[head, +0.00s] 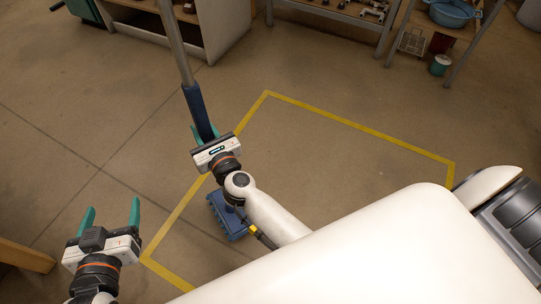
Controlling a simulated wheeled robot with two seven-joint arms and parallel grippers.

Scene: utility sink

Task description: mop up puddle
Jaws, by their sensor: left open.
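The mop has a grey pole with a dark blue grip (197,108). My left gripper (111,213) is open and empty at the lower left, well apart from the mop. I cannot make out a clear puddle edge on the floor.
A yellow tape outline (360,133) marks the brown floor, mostly clear inside. A cabinet (222,28) stands at the top left. A metal shelf (335,15) and a rack with a blue basin (451,12) and a small bucket (440,66) stand at the top right.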

